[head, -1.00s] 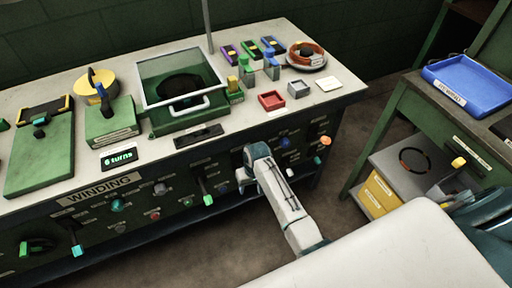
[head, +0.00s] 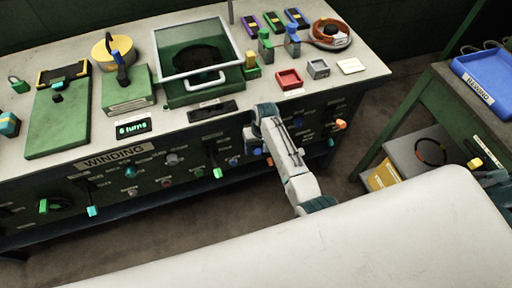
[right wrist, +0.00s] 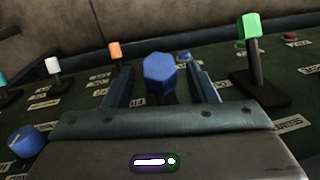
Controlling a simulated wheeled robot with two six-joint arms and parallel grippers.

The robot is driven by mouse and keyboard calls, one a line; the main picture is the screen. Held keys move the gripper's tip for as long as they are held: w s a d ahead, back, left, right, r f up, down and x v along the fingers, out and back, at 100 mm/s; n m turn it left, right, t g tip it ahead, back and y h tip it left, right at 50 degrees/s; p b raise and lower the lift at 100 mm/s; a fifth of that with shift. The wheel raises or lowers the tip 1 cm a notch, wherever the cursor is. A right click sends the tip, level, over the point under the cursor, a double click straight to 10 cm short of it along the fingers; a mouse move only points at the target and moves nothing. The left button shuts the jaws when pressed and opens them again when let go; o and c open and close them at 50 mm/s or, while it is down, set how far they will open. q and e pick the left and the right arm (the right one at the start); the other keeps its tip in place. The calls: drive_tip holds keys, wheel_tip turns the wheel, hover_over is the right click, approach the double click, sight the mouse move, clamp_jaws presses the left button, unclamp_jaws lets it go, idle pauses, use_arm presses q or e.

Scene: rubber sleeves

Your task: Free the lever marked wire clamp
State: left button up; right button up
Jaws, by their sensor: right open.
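My right gripper (head: 250,137) is at the front panel of the green bench, under the right part of the worktop. In the right wrist view its two fingers (right wrist: 160,88) are apart, with a blue knob (right wrist: 158,75) showing between them; I cannot tell whether they touch it. The panel labels are too small or blurred to read, so I cannot tell which lever is the wire clamp. My left gripper is out of view.
A blue dial (right wrist: 28,138) and a red button (right wrist: 291,36) share the panel. The worktop holds a glass-lidded box (head: 195,62), a red tray (head: 289,78) and a spool (head: 331,33). A green side table with a blue bin (head: 478,80) stands at right.

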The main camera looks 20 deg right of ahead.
drive_tip(key=shift+f, duration=0.45)
drive_tip(key=shift+c, duration=0.4)
clamp_jaws()
